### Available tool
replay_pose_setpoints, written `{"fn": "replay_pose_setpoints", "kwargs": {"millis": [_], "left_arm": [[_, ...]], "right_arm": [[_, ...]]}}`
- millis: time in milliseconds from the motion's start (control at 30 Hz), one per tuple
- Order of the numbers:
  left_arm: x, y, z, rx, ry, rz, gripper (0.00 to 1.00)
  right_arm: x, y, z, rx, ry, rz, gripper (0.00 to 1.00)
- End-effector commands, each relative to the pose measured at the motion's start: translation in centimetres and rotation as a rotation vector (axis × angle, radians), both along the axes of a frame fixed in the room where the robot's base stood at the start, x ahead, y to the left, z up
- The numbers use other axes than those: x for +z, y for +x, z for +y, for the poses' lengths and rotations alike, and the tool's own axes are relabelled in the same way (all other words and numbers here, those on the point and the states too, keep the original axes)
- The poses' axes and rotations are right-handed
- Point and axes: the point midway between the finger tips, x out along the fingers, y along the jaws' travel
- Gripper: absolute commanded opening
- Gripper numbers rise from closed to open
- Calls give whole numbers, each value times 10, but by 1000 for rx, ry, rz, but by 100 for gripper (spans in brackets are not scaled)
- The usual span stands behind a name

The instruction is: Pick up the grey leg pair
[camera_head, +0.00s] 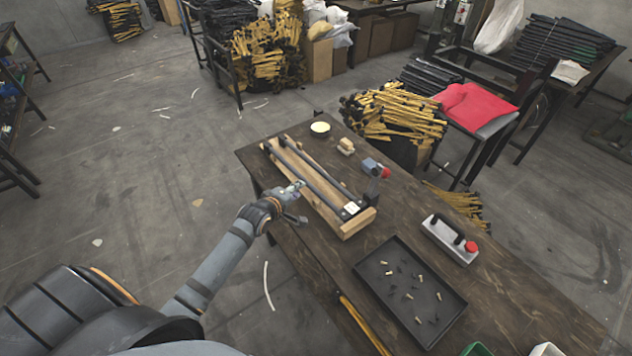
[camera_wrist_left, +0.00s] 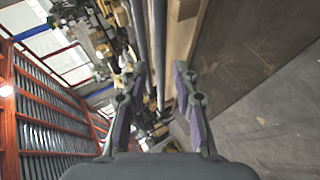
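The grey leg pair (camera_head: 321,174) is two long dark grey tubes lying side by side in a wooden fixture (camera_head: 357,225) on the workbench, with a white label near their close end. My left gripper (camera_head: 297,188) is at the fixture's left edge, near the middle of the legs. In the left wrist view, its fingers (camera_wrist_left: 157,90) are spread apart, and the leg tubes (camera_wrist_left: 158,40) show beyond and between them. No contact with the legs can be made out. My right gripper is not in view.
Open floor lies left of the bench.

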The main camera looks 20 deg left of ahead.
Motion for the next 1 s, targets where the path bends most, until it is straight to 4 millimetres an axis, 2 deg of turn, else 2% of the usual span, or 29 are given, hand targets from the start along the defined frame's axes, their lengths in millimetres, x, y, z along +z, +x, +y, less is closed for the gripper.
{"fn": "replay_pose_setpoints", "kwargs": {"millis": [100, 300, 500, 600, 833, 867, 1000], "left_arm": [[-7, 13, -1, 0, 0, 0, 29], [-11, 20, -1, -1, 1, 1, 29], [-27, 50, -2, 0, -1, 0, 29], [-32, 59, -3, -1, 1, 2, 29], [-33, 62, -3, -2, 2, 2, 29], [-33, 62, -3, -2, 2, 2, 28], [-33, 62, -3, -2, 2, 2, 9]], "right_arm": [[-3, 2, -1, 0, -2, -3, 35], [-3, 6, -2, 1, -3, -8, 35], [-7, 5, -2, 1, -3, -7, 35], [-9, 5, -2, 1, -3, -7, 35], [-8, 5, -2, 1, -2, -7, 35], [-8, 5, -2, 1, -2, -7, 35], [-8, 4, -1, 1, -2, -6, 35]]}}
